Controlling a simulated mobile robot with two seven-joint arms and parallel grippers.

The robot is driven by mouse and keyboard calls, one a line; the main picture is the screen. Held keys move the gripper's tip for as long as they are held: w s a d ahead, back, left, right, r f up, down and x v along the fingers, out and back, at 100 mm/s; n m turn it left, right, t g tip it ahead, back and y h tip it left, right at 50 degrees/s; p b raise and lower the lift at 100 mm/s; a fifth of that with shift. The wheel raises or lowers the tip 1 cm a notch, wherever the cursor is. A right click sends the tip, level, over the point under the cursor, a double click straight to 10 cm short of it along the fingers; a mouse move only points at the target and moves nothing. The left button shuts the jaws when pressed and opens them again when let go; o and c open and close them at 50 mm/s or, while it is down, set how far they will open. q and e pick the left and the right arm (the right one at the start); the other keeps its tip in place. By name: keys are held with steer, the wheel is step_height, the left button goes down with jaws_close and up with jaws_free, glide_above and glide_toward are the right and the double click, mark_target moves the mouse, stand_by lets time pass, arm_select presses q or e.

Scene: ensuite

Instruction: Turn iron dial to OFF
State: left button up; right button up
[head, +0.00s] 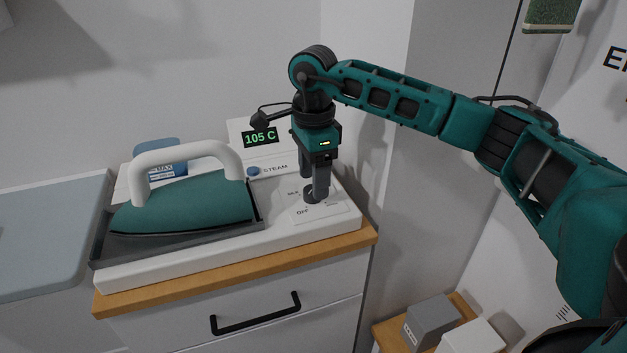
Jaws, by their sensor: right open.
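The iron dial (312,196) is a small dark knob on the right part of the white iron station (185,265). The word OFF shows on the plate at its lower left; part of the other lettering is hidden by my gripper. My right gripper (313,192) points straight down at the dial, with its fingers around or just above it; I cannot tell whether they touch it. Its jaws are open. The teal iron (185,203) with a white handle rests in its dark tray on the left of the station. My left gripper is not in view.
A display (260,138) reads 105 C behind the dial, and a blue STEAM button (254,171) sits below it. The station stands on a wood-topped drawer cabinet (240,266). A wall is close on the right. Grey and white boxes (432,320) stand on a low shelf.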

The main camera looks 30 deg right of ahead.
step_height(320, 180, up, 11)
stand_by(0.3)
stand_by(0.4)
steer(key=shift+s+a, duration=0.1)
